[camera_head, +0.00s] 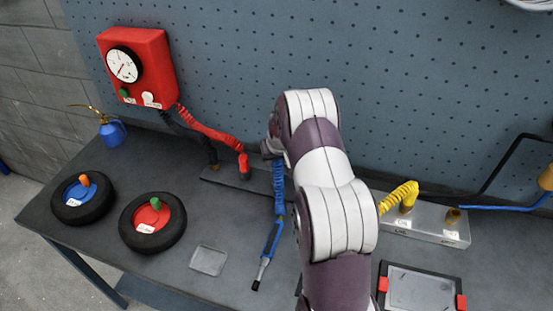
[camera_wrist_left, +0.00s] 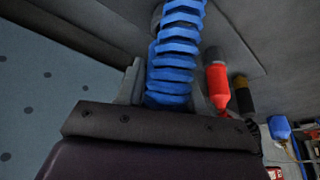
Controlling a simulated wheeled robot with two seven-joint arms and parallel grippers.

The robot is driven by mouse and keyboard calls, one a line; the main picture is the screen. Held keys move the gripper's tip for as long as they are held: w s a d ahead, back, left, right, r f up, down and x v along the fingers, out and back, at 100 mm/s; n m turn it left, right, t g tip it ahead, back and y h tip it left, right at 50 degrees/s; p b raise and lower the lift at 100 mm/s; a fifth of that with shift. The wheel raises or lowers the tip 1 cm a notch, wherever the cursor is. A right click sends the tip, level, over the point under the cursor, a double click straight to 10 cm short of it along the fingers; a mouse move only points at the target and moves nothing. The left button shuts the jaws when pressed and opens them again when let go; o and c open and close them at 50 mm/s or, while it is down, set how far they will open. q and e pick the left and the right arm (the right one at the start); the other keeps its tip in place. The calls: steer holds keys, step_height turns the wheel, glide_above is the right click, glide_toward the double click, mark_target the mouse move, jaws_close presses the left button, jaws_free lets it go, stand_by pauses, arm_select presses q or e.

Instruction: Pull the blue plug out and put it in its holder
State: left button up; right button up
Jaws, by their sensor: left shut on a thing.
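In the head view only a bit of that gripper (camera_head: 268,148) shows beside my arm. I cannot see the blue plug's end clearly. A grey bar (camera_head: 222,176) carries a red plug (camera_head: 243,168) and a black plug. My right gripper is in neither view.
A clear block (camera_head: 440,232) on the right holds a yellow plug (camera_head: 407,195) and a brass fitting (camera_head: 453,215). Two wheels (camera_head: 150,238) and a flat grey plate (camera_head: 208,260) lie on the bench. A red gauge box (camera_head: 140,65) hangs on the pegboard.

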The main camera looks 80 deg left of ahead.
arm_select(q)
steer(key=shift+f+b, duration=1.15)
steer(key=shift+f, duration=0.4)
steer(key=o, duration=1.2)
steer(key=b+v, duration=0.2)
steer(key=v, duration=1)
steer(key=shift+d+r, duration=0.2)
steer(key=shift+r, duration=0.15)
